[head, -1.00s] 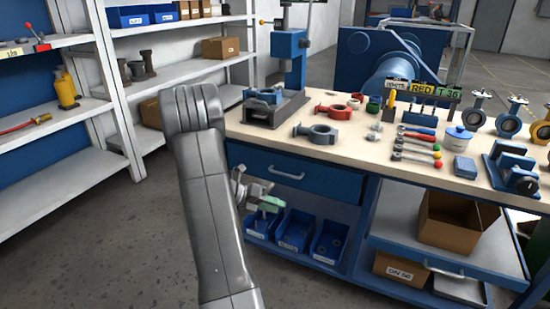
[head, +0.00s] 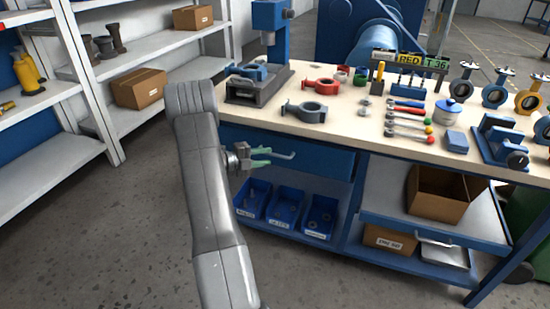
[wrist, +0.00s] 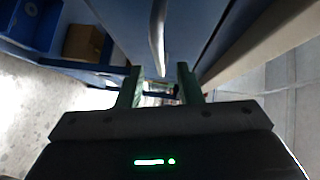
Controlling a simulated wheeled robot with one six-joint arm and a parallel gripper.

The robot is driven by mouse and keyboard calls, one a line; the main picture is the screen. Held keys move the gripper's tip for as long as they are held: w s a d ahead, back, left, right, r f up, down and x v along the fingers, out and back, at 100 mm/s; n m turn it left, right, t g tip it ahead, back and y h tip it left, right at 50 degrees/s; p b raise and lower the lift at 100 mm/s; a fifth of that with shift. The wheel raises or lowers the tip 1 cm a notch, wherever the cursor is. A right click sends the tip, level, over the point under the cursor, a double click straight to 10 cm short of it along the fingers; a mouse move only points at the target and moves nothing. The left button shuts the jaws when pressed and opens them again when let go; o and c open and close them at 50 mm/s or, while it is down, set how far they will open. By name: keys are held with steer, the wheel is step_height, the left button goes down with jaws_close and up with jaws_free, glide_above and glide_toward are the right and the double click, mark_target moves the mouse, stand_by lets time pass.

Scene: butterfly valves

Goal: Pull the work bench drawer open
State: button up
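The work bench (head: 345,125) has a blue drawer (head: 325,160) under its left part, and the drawer front looks flush with the bench. A light grey bar handle (head: 283,155) is on the drawer front. My gripper (head: 262,157) is at the left end of this handle, with its green fingers apart. In the wrist view, my gripper (wrist: 159,82) is open, and the handle (wrist: 158,35) runs lengthwise in line with the gap between the fingers. I cannot tell whether the fingers touch the handle.
Blue bins (head: 285,208) stand on the shelf below the drawer. A cardboard box (head: 437,198) sits on a pull-out shelf to the right. Valve parts and tools cover the bench top. Grey shelving (head: 85,85) stands at left. The floor in front is clear.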

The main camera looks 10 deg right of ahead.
mark_target(275, 155)
steer(key=shift+b+x, duration=0.3)
steer(key=shift+x, duration=2.05)
jaws_close()
